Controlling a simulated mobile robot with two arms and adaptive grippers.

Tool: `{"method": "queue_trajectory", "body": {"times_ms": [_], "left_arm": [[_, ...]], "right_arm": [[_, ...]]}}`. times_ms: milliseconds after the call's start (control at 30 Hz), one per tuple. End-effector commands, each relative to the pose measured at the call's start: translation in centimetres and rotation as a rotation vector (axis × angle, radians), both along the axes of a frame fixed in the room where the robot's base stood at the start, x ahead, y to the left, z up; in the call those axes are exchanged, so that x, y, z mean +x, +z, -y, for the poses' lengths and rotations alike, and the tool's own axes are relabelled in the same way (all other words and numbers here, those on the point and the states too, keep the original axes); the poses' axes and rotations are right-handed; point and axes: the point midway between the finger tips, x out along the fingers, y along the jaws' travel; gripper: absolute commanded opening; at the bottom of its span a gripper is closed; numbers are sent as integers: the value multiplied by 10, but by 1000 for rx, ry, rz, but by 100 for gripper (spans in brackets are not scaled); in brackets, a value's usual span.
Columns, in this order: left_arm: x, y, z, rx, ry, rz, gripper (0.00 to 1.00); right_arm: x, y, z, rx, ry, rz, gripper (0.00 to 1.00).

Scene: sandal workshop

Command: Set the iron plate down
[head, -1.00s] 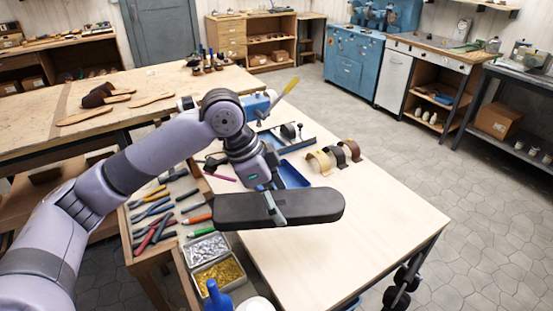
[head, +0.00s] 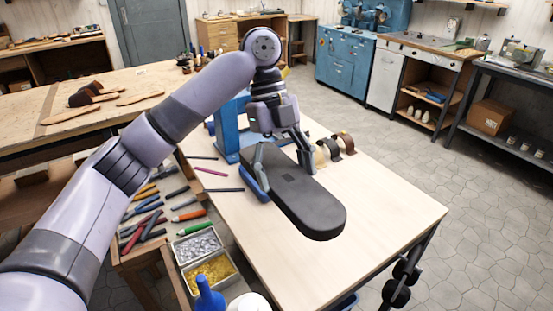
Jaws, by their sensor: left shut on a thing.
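The iron plate (head: 312,207) is a long dark slab with rounded ends, in the middle of the head view. It lies level over the pale workbench top (head: 385,205), its near end pointing to the lower right. My left gripper (head: 283,163) is shut on the iron plate from above near its far end, with one finger on each long side. Whether the plate touches the bench top or hangs just above it is hard to tell. My right gripper is not in view.
A blue tray (head: 252,184) shows partly under the plate's left side. A blue tool (head: 231,128) stands behind it. Curved bands (head: 346,143) sit at the bench's back edge. Hand tools and metal boxes (head: 208,271) lie at the left. The right bench top is clear.

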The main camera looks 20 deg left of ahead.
Motion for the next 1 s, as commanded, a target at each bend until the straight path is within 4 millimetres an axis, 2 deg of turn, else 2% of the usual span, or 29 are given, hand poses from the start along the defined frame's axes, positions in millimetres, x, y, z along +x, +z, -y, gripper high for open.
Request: {"method": "queue_trajectory", "body": {"times_ms": [267,700,833,1000], "left_arm": [[-1,-48,1,-7,0,1,10],[1,-125,1,-6,3,5,10],[1,-137,1,-7,3,5,10],[1,-143,1,-8,3,6,10]], "right_arm": [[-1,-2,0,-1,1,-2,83],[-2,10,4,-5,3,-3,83],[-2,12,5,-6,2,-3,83],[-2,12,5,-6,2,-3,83]]}}
